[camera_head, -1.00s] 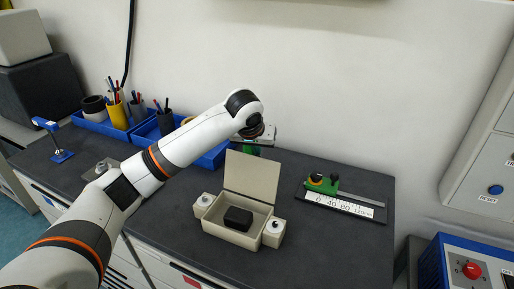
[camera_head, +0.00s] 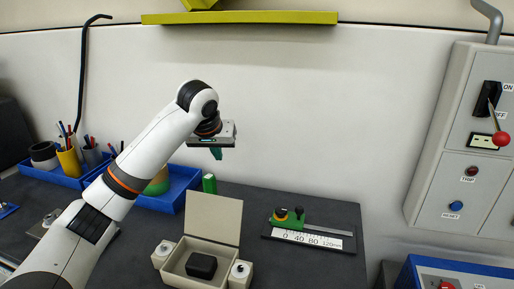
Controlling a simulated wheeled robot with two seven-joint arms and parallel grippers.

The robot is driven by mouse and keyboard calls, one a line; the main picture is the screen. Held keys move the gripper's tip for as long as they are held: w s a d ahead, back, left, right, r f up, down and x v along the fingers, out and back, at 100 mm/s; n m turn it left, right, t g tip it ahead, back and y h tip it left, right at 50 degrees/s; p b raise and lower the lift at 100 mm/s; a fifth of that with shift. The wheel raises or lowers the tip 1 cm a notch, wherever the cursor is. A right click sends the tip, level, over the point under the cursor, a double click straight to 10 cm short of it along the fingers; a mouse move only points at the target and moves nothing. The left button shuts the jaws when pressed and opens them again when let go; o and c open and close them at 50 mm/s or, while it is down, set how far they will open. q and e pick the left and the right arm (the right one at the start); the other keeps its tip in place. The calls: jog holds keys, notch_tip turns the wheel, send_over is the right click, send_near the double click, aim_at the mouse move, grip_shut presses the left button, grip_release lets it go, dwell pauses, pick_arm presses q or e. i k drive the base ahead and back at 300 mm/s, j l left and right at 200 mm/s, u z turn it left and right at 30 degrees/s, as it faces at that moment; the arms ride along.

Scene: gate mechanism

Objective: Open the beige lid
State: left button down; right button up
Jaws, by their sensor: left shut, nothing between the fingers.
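The beige lid (camera_head: 213,218) stands raised, roughly upright, at the back edge of a beige box (camera_head: 216,281) on the dark bench. A black block (camera_head: 201,265) lies inside the open box. My right gripper is not in view.
A slider with a printed scale (camera_head: 313,240) lies right of the box. Blue trays (camera_head: 176,191) with pens and cups stand at the back left. A green block (camera_head: 209,184) stands behind the lid. A control panel (camera_head: 467,150) is on the right wall.

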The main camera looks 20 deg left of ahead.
aim_at(217, 217)
jog(key=k+l, duration=0.15)
jog(key=k, duration=0.35)
jog(key=k+l, duration=0.15)
jog(key=k, duration=0.35)
jog(key=k+l, duration=0.15)
jog(key=k, duration=0.3)
